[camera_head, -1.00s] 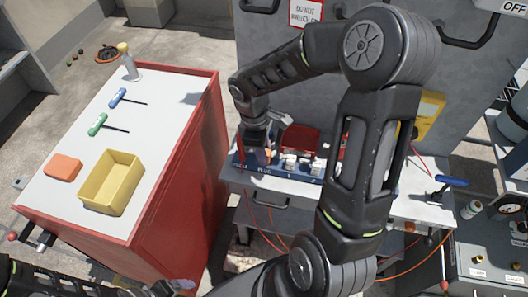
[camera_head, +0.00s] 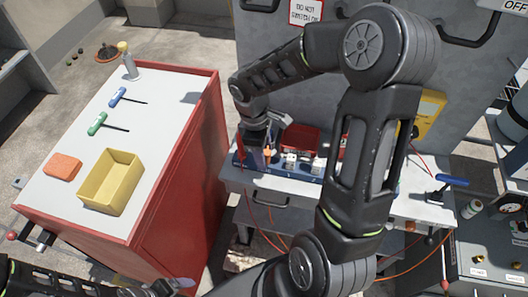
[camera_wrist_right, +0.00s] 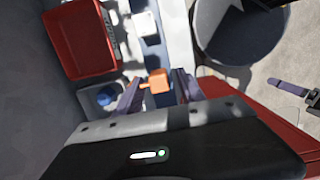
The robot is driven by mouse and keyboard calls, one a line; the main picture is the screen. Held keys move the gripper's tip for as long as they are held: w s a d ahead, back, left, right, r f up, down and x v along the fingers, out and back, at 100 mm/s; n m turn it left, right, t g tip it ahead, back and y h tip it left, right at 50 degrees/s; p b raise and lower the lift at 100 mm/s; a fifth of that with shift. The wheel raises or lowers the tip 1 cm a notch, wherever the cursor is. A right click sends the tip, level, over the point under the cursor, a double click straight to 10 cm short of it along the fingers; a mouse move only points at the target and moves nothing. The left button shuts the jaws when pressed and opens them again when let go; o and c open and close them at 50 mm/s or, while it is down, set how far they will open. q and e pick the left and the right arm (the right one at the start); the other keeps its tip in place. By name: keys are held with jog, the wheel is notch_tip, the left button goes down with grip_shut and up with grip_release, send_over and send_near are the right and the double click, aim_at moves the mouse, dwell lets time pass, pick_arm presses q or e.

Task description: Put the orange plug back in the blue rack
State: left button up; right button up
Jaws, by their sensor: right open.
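The blue rack (camera_head: 308,169) lies along the grey bench, with several white blocks on it. My right gripper (camera_head: 257,158) reaches down at the rack's left end, and its arm hides part of the rack. The orange plug (camera_head: 267,154) shows at its fingers. In the right wrist view the orange plug (camera_wrist_right: 158,81) sits between the two fingers of the open right gripper (camera_wrist_right: 158,92). Whether it is fully seated in the rack I cannot tell. A part of my left arm shows at the bottom left; its fingers are unclear.
A red tray (camera_head: 301,138) stands behind the rack and also shows in the wrist view (camera_wrist_right: 78,40). A blue-handled tool (camera_head: 452,181) lies at the bench's right end.

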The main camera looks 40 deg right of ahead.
notch_tip(320, 180, up, 8)
jog(key=shift+w+a+b, duration=0.3)
jog(key=shift+w+a, duration=0.05)
jog(key=shift+w, duration=0.05)
jog(key=shift+f, duration=0.2)
